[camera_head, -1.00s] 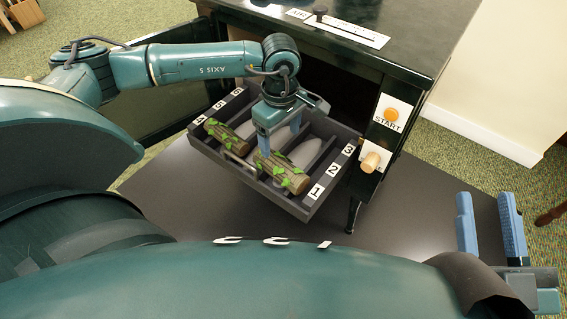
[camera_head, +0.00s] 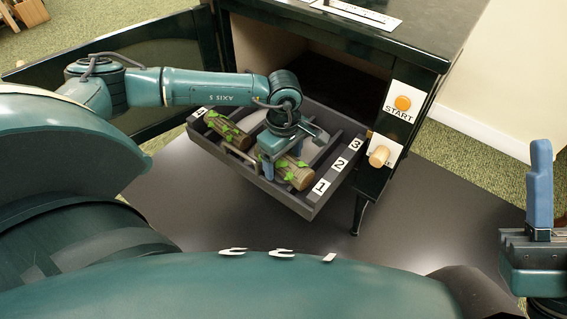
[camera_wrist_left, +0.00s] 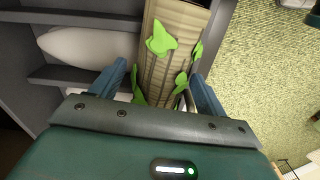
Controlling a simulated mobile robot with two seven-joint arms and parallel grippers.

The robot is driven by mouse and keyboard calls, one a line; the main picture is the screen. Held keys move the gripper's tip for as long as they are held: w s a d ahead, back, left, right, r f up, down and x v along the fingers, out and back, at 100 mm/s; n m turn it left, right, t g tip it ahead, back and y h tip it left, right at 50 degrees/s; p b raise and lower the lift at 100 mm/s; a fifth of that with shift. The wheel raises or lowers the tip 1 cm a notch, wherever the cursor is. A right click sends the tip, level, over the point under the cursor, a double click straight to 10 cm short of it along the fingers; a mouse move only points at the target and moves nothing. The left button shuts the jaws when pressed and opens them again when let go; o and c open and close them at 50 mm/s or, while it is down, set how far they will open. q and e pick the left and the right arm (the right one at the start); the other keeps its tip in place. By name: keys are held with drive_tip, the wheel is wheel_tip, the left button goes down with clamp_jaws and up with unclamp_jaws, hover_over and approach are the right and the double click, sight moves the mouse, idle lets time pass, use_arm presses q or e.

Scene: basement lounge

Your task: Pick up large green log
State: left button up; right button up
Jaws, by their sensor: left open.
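Two brown logs with bright green leaves lie in the dark compartment drawer (camera_head: 310,207). The log under my left gripper (camera_head: 296,176) is at the drawer's front right, near label 1; it also fills the top middle of the left wrist view (camera_wrist_left: 172,50). The other log (camera_head: 230,131) is further left; I cannot tell which is larger. My left gripper (camera_head: 282,160) is open and low over the near log, hiding part of it. In the left wrist view its two blue fingers (camera_wrist_left: 157,88) stand on either side of the log. My right gripper (camera_head: 540,190) is at the right edge, with one finger clearly visible.
The drawer has dividers and numbered labels. A pale oval piece (camera_wrist_left: 85,47) lies in a compartment beside the log. A dark cabinet (camera_head: 400,45) stands behind, with an orange START button (camera_head: 403,103) and a wooden knob (camera_head: 379,156). Dark floor (camera_head: 430,230) in front is clear.

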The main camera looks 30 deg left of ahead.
use_arm(q)
drive_tip(key=shift+c, duration=0.2)
drive_tip(key=c, duration=1.2)
